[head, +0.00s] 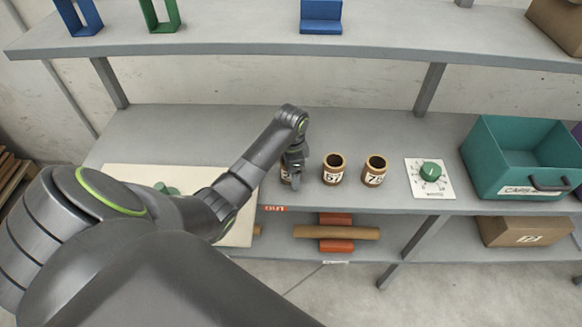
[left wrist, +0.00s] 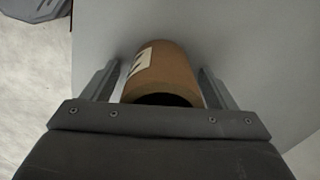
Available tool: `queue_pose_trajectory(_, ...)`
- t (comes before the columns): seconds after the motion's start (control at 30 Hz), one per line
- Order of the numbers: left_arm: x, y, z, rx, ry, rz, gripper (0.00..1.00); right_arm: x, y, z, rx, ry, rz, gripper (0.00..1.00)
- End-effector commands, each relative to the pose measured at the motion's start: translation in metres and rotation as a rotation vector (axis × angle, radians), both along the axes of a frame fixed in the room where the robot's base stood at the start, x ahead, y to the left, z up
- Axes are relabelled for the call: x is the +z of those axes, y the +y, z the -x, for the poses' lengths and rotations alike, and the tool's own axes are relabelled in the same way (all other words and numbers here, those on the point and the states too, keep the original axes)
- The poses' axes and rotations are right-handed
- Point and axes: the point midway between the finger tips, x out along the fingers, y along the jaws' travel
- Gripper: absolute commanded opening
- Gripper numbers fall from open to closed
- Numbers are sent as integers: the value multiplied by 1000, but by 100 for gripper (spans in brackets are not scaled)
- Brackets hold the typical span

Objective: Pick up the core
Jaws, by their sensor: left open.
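Three short brown cardboard cores with pale labels stand in a row on the middle shelf. The leftmost core (head: 285,174) is mostly hidden behind my left gripper (head: 294,168). The middle core (head: 334,176) and the right core (head: 375,177) are in clear view, upright with dark open tops. In the left wrist view, a core (left wrist: 165,70) lies between the two fingers of my left gripper (left wrist: 155,85). The fingers are apart, with a narrow gap visible on each side of the core. My right gripper is not in view.
A green dial on a white plate (head: 440,188) and a teal bin (head: 505,180) are to the right. A pale board (head: 125,175) lies left, partly under my arm. Below are a long brown tube (head: 350,233) and a cardboard box (head: 518,238). The upper shelf (head: 230,40) overhangs behind.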

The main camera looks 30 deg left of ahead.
Motion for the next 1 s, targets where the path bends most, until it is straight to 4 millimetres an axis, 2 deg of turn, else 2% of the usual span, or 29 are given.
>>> queue_pose_trajectory(0.07, 0, 0, 0, 0, 0, 0, 77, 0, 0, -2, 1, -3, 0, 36)
queue_pose_trajectory(0.4, 0, 0, 0, 1, 0, 0, 33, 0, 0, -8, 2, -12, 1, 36)
queue_pose_trajectory(0.63, 1, 0, 0, 0, -1, 0, 31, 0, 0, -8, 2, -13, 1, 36)
queue_pose_trajectory(0.73, 8, 0, -1, 1, -4, -2, 31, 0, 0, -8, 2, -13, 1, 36)
queue_pose_trajectory(0.87, 29, 0, -1, 0, -6, -1, 31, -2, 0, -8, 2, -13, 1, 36)
queue_pose_trajectory(1.0, 59, 1, -2, 0, -7, -2, 31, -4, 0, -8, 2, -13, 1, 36)
